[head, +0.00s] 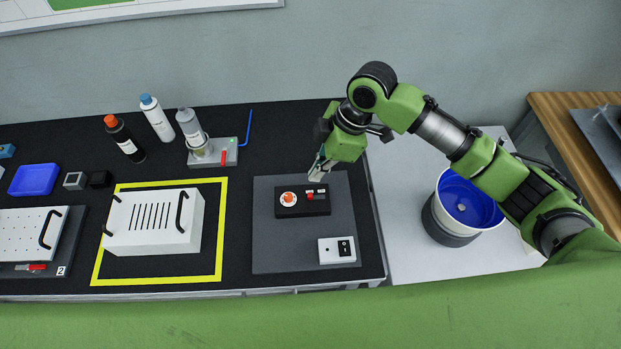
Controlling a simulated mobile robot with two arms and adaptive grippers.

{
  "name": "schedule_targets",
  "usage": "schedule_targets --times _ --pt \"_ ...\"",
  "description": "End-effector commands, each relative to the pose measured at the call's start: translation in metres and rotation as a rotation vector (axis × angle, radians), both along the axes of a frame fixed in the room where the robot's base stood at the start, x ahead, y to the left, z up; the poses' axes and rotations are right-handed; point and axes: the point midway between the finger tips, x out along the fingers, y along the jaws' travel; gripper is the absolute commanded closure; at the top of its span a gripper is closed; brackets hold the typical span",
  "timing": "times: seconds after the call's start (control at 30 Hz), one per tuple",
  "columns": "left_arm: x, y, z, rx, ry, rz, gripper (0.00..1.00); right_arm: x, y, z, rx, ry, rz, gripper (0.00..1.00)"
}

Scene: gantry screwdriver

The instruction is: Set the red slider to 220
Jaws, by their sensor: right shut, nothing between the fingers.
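A black control box (302,210) lies on a dark grey mat (277,248) at the right of the bench. On its top is a small red slider (310,196) with white labels near it; the numbers are too small to read. An orange-red round knob (288,198) on a white disc is at the box's left. My right gripper (318,172) is shut and empty, pointing down by the far edge of the box, just beyond the slider. I cannot tell whether it touches the box. My left gripper is not in view.
A white switch box (337,250) sits on the mat in front. A white slotted case (153,222) stands inside a yellow frame to the left. Several bottles and a grey stand (213,154) are at the back. A blue-lined bucket (467,203) stands right, beneath my arm.

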Motion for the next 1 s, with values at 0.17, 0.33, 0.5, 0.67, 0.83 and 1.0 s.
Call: schedule_targets --times 0.17,0.33,0.5,0.67,0.83,1.0 --pt "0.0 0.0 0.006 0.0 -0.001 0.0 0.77 -0.002 0.011 -0.028 0.0 0.006 -0.001 1.0" --pt "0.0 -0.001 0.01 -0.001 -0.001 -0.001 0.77 -0.001 0.021 -0.057 -0.001 0.003 -0.001 1.0" --pt "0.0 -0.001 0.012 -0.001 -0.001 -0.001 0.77 -0.001 0.027 -0.077 0.0 0.001 -0.001 1.0" --pt "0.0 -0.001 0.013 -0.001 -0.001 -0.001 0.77 -0.001 0.03 -0.085 0.0 0.0 0.0 1.0" --pt "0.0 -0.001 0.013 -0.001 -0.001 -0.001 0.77 -0.001 0.03 -0.085 0.0 0.0 0.0 1.0" --pt "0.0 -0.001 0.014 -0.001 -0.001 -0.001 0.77 -0.001 0.028 -0.085 -0.001 0.0 -0.001 1.0"
